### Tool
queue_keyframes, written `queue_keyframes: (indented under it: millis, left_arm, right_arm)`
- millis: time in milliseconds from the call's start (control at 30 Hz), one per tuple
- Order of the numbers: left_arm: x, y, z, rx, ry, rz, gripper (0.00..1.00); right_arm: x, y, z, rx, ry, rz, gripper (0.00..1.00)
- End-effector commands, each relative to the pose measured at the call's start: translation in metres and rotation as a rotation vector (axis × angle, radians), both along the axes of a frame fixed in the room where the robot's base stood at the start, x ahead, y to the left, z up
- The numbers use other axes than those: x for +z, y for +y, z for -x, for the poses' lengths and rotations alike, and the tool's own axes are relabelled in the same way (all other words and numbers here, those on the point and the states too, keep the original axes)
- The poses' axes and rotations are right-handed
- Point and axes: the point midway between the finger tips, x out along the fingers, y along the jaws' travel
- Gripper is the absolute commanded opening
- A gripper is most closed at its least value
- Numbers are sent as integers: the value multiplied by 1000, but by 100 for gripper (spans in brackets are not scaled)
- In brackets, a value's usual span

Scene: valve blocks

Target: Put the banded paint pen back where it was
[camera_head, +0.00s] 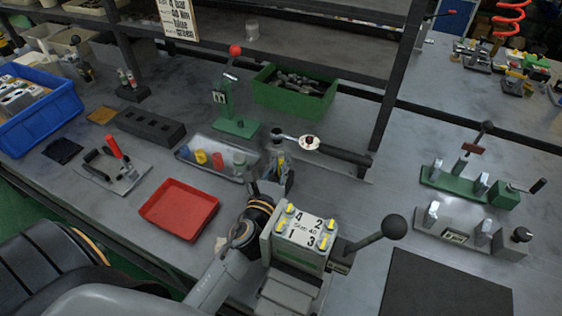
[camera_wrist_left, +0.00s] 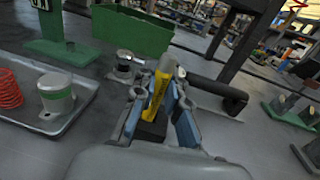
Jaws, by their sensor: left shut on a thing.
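A yellow pen-like thing with dark marks and a grey upper end, seemingly the paint pen (camera_wrist_left: 159,95), stands nearly upright between the fingers of my left gripper (camera_wrist_left: 158,108). The gripper is shut on it. In the head view my left gripper (camera_head: 276,178) is right of the small-parts tray, and only a bit of the yellow pen (camera_head: 282,161) shows. A small dark stand (camera_head: 132,93) with a few coloured pens upright is at the back left. My right gripper is not in view.
A grey tray (camera_head: 247,177) with coloured parts and a red tray (camera_head: 160,228) lie left of the gripper. A black block with holes (camera_head: 150,127) is further left. A green bin (camera_head: 262,96) stands behind. A valve block (camera_head: 303,255) with a lever is in front.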

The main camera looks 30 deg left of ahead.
Motion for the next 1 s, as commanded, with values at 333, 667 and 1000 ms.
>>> queue_keyframes:
  millis: [333,667,1000]
  left_arm:
    - [-1,0,0,0,1,0,35]
    - [-1,-4,21,-1,4,2,35]
    - [-2,-17,92,1,3,3,35]
  right_arm:
    - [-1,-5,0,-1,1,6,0]
    - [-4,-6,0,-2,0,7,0]
    - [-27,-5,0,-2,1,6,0]
